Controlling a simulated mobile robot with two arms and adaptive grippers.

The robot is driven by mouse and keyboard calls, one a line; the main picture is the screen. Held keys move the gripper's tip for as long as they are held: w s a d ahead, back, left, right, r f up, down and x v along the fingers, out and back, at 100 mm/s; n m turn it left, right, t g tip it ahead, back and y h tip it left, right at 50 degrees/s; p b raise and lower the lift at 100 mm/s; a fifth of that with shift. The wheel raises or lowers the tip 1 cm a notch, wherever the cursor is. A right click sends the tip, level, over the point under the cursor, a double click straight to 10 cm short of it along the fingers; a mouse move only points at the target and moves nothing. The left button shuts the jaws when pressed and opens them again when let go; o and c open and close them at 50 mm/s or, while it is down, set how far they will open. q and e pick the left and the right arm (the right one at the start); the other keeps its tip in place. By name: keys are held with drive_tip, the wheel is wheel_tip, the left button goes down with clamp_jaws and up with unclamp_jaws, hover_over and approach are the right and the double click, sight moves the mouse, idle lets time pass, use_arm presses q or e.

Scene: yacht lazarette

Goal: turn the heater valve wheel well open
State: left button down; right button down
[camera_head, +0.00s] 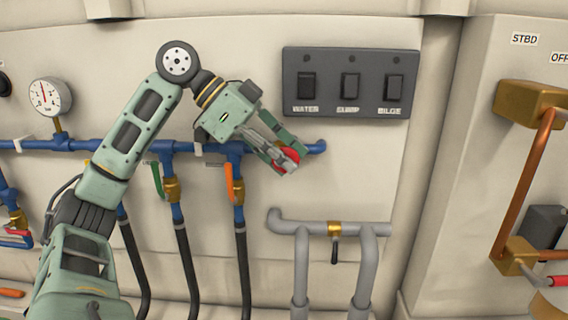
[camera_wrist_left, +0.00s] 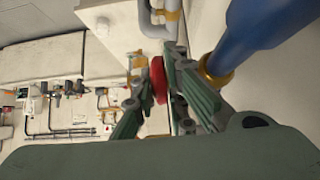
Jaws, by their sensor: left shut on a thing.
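A red valve wheel (camera_head: 291,156) sits near the right end of the blue pipe in the head view. My left gripper (camera_head: 283,158) reaches it from the upper left, and its fingers are shut on the wheel. In the left wrist view the red wheel (camera_wrist_left: 158,80) shows edge-on between the two green fingers of the left gripper (camera_wrist_left: 160,88). The fingers hide part of the wheel, so I cannot tell how far it is turned. My right gripper is in neither view.
A dark switch panel (camera_head: 350,82) is just right of my gripper. Grey pipes (camera_head: 330,229) stand at lower right. Copper pipe (camera_head: 524,187) is far right.

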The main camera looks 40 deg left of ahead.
use_arm(q)
drive_tip(key=c, duration=1.8)
unclamp_jaws()
drive_tip(key=shift+o, duration=0.2)
drive_tip(key=v, duration=1.2)
